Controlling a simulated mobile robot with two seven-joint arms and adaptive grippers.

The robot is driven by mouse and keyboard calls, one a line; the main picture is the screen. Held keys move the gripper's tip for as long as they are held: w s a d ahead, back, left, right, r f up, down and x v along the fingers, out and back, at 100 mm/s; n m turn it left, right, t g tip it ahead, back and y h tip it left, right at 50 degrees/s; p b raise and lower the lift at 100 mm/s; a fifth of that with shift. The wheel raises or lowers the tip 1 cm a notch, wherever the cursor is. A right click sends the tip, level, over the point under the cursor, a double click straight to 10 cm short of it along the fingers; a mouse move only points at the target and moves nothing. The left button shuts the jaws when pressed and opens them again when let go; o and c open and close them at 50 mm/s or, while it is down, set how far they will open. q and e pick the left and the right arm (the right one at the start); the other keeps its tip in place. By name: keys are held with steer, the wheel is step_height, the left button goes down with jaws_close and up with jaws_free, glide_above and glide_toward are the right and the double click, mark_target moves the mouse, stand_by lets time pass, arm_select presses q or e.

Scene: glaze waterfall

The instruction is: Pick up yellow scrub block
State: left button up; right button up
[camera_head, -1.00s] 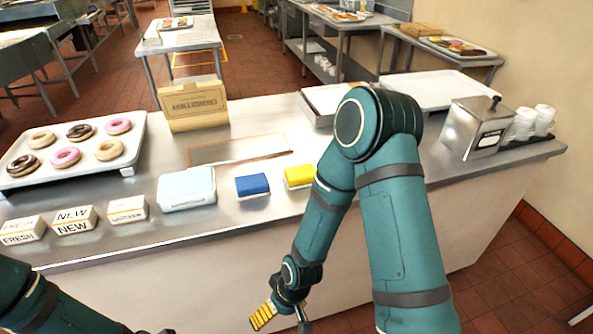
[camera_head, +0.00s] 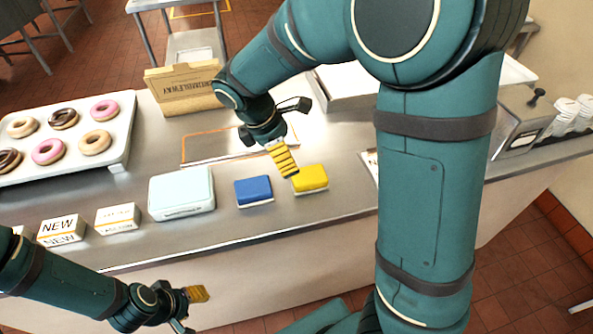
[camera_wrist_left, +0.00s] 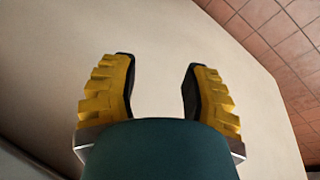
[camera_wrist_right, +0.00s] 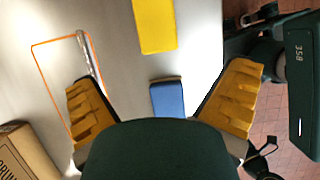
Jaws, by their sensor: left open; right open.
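The yellow scrub block (camera_head: 310,178) lies on the steel counter, just right of the blue block (camera_head: 253,190). It also shows at the top of the right wrist view (camera_wrist_right: 155,24), ahead of the open fingers and not between them. My right gripper (camera_head: 290,135) is over the counter, behind and slightly left of the yellow block, open and empty. In the right wrist view its yellow fingers (camera_wrist_right: 165,105) are spread wide, with the blue block (camera_wrist_right: 167,99) seen between them. My left gripper (camera_head: 190,310) hangs in front of the counter, open and empty; its fingers show in the left wrist view (camera_wrist_left: 160,95).
A pale blue case (camera_head: 181,193) and small lettered boxes (camera_head: 117,218) stand left of the blue block. A donut tray (camera_head: 118,150) is at far left. An orange-outlined area (camera_head: 212,148) and a cardboard box (camera_head: 186,88) lie behind. A metal dispenser (camera_head: 525,118) is at right.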

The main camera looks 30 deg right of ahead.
mark_target(309, 174)
steer(key=b+x, duration=0.1)
steer(key=x, duration=0.6)
steer(key=shift+d+b, duration=0.25)
steer(key=shift+b, duration=0.15)
steer(key=shift+d+f, duration=0.25)
steer(key=shift+f, duration=0.25)
steer(key=shift+s+d+f+b, duration=0.1)
steer(key=shift+d+f+b, duration=0.2)
steer(key=shift+d+f, duration=0.35)
steer(key=shift+s+d+f+b, duration=0.15)
steer(key=shift+d+f+b, duration=0.2)
steer(key=shift+f, duration=0.45)
steer(key=shift+s+d+f+b, duration=0.1)
steer(key=shift+d+f+b, duration=0.15)
steer(key=shift+d+f, duration=0.4)
steer(key=shift+a+f, duration=0.1)
steer(key=c, duration=1.2)
